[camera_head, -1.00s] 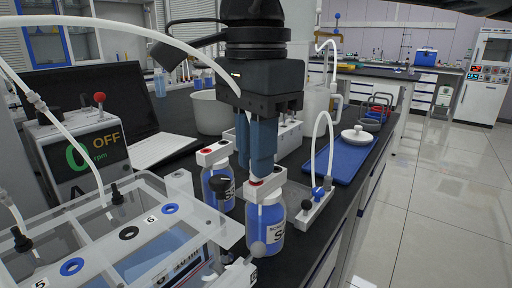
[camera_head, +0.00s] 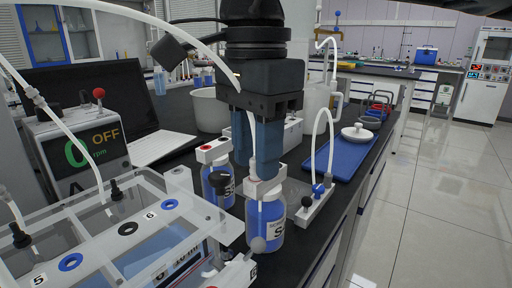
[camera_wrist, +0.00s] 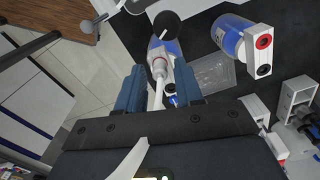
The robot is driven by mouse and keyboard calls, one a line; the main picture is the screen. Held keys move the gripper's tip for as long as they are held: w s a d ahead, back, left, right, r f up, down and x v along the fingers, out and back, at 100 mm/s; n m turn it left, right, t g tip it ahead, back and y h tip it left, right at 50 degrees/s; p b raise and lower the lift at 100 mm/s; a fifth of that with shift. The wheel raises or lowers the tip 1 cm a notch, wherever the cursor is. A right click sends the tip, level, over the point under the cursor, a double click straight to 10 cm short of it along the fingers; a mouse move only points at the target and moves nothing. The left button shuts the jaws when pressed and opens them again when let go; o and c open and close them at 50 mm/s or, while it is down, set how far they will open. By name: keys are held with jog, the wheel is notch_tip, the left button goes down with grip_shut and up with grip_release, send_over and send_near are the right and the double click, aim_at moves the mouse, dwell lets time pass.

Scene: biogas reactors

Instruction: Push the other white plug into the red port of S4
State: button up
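The blue bottle (camera_head: 265,222), its label starting with "S", stands at the bench's front with a white two-port cap (camera_head: 265,187). My gripper (camera_head: 253,168) is above this cap, fingers pointing down and apart. The wrist view shows a white plug (camera_wrist: 158,68) with its tube between the fingers, with gaps on both sides. A pinkish-red ring shows around the plug at the cap, so it appears to sit in the red port; its depth is hard to tell.
A second blue bottle (camera_head: 221,190) with a red-and-black-port cap stands behind left. A white stand with an arched tube (camera_head: 317,200) is close on the right, before a blue tray (camera_head: 345,158). A clear reactor box (camera_head: 110,235) fills the front left.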

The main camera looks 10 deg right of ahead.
jog(key=shift+o, duration=0.7)
